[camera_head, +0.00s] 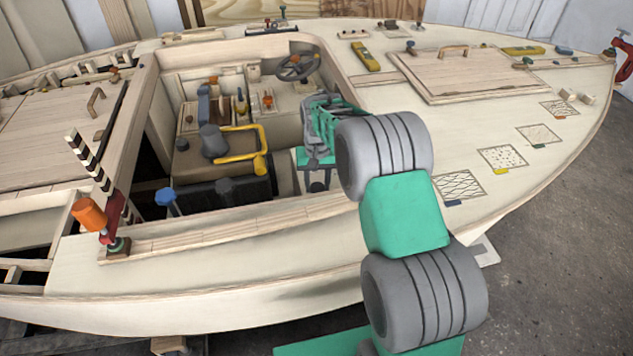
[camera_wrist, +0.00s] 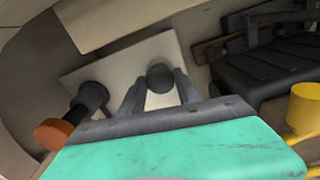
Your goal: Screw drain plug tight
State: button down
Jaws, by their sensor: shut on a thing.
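The drain plug is most likely the dark round knob (camera_wrist: 160,77) over a pale plate (camera_wrist: 125,65) in the wrist view. My gripper (camera_wrist: 160,92) is shut on it, with one grey finger on each side. The plug's thread and any hole under it are hidden. In the head view my gripper (camera_head: 318,185) points down into the cockpit well, right of the engine. I cannot make out the plug there.
A dark fitting with an orange knob (camera_wrist: 52,133) stands left of the plug in the wrist view. The dark engine block (camera_head: 222,190) with a yellow pipe (camera_head: 246,152) is close on the left. The coaming (camera_head: 230,222) edges the well in front.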

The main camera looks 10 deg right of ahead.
aim_at(317, 187)
jog(key=shift+m, duration=0.6)
jog(key=c, duration=0.9)
grip_release()
jog(key=shift+o, duration=0.2)
notch_tip(317, 187, up, 8)
jog(key=shift+f, duration=0.1)
jog(key=shift+p, duration=0.3)
